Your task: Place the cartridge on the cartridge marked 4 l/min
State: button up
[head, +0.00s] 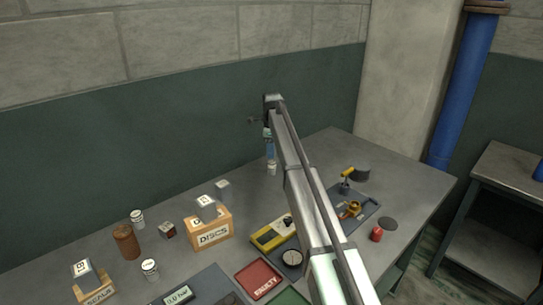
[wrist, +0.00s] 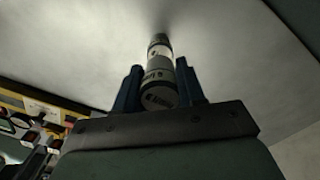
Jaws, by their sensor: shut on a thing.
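My gripper (head: 270,153) is at the back of the table near the wall, pointing down, with blue fingers. It is shut on a small white and grey cartridge (head: 272,169), which hangs below the fingers. In the wrist view the cartridge (wrist: 158,75) sits between the two blue fingers (wrist: 158,92), with dark print too small to read. I cannot tell whether its lower end touches the table. Two other white cylinders with dark bands stand upright at the left, one farther back (head: 137,219) and one nearer (head: 150,269). Their markings are not readable.
A wooden DISCS box (head: 209,234) with a grey block on it, a brown cylinder (head: 126,241) and a yellow meter (head: 272,235) stand left of my arm. A dark tool tray (head: 368,207) lies right.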

jog(key=shift+f, duration=1.25)
jog(key=shift+f, duration=0.15)
jog(key=o, duration=1.1)
notch_tip(320, 180, up, 12)
jog(key=shift+r, duration=0.15)
